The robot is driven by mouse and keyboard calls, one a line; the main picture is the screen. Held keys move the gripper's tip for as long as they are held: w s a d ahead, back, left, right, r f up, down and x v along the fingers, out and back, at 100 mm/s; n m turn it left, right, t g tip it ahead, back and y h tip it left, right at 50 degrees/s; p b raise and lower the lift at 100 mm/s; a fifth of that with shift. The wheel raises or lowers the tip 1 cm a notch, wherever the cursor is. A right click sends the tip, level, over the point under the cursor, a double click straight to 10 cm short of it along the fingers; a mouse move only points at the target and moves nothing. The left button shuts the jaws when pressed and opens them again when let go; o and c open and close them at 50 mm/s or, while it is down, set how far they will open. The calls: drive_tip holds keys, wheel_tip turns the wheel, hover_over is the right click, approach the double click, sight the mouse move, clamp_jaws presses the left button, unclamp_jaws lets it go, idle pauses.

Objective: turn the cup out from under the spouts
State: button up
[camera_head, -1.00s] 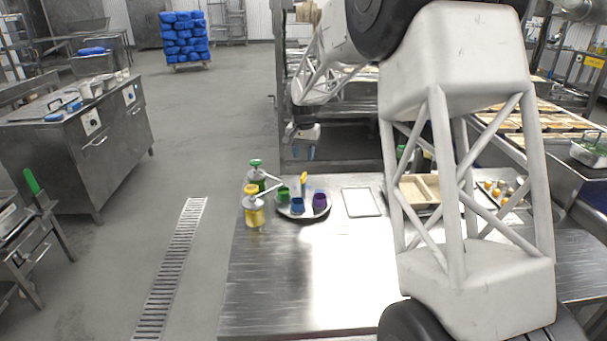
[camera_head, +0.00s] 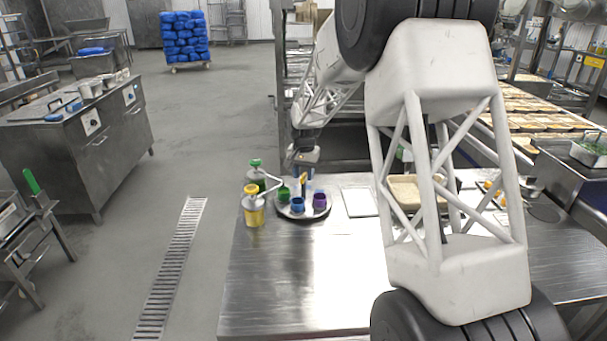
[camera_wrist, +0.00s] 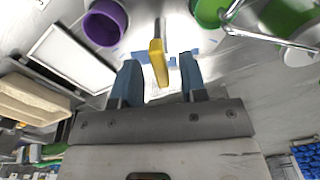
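A round tray (camera_head: 303,217) on the table bears a green cup (camera_head: 283,194), a blue cup (camera_head: 298,205) and a purple cup (camera_head: 319,201). A yellow upright handle (camera_head: 304,181) stands at its far side. A green-topped pump bottle (camera_head: 257,179) and a yellow pump bottle (camera_head: 254,212) stand left of the tray. Their spouts reach toward the green cup. My gripper (camera_wrist: 158,78) is open, its blue fingers on either side of the yellow handle (camera_wrist: 158,62), with gaps visible. The purple cup (camera_wrist: 104,24) and green cup (camera_wrist: 208,10) also show in the wrist view.
A flat white-faced panel (camera_head: 360,202) lies right of the tray, and a beige tray (camera_head: 405,192) is partly hidden behind my arm. The front of the steel table (camera_head: 290,285) is clear.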

clamp_jaws()
drive_tip(key=shift+m, duration=7)
unclamp_jaws()
drive_tip(key=shift+r, duration=0.15)
